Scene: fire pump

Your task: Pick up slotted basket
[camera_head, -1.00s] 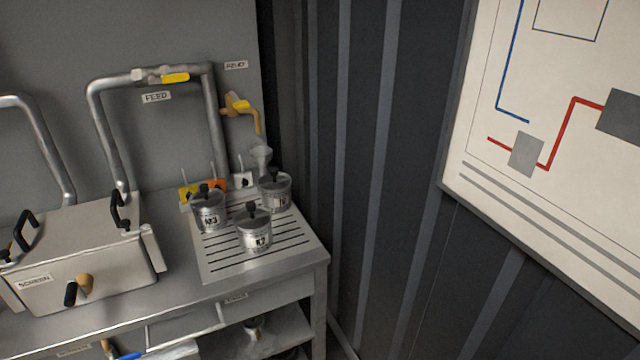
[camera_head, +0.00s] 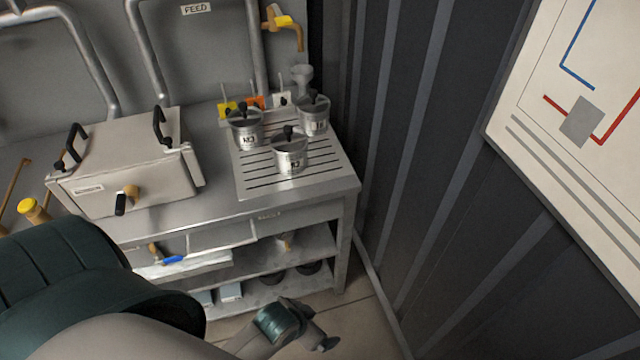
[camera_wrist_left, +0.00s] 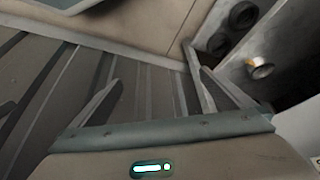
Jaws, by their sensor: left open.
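I cannot pick out a slotted basket for certain in either view. Several lidded metal pots (camera_head: 291,158) stand on a slotted metal drainboard (camera_head: 262,185) at the right end of the bench. A closed metal box with a "SCREEN" label (camera_head: 125,180) sits to their left; its inside is hidden. My left gripper (camera_head: 318,338) is low at the bottom of the head view, in front of the lower shelves and apart from the bench. In the left wrist view its two fingers (camera_wrist_left: 158,78) are spread with nothing between them. My right gripper is not in view.
Lower shelves (camera_head: 300,258) hold a brass-coloured item, dark round things and pale boxes. A blue-handled tool (camera_head: 172,260) lies on the shelf at left. A corrugated dark wall (camera_head: 440,200) closes off the right side. The floor (camera_head: 365,325) near my gripper looks clear.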

